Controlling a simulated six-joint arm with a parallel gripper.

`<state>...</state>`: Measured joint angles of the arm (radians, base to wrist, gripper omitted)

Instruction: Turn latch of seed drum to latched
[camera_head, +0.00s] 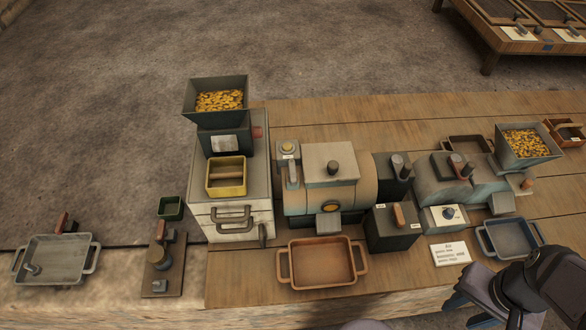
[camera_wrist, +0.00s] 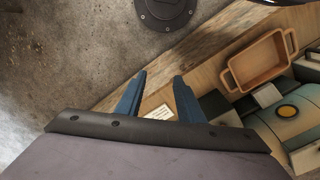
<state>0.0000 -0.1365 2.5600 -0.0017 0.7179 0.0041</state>
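The machine in the middle of the bench has a rounded cream and teal drum (camera_head: 346,190) with a square lid on top and a yellow round button on its front. I take it to be the seed drum. In the wrist view part of it (camera_wrist: 297,125) shows at the right edge. A small lever (camera_head: 293,172) stands at its left end; I cannot tell whether this is the latch or how it is set. My gripper (camera_head: 462,306) is at the lower right, in front of the bench and apart from the drum. In the wrist view its blue fingers (camera_wrist: 157,78) are spread with nothing between them.
An orange tray (camera_head: 318,286) sits before the drum. A dark box with an orange-brown lever (camera_head: 398,215) stands right of it. A white-fronted hopper machine (camera_head: 233,220) stands left, another hopper (camera_head: 526,145) right. A blue tray (camera_head: 511,238) and a paper card (camera_head: 449,253) lie near my gripper.

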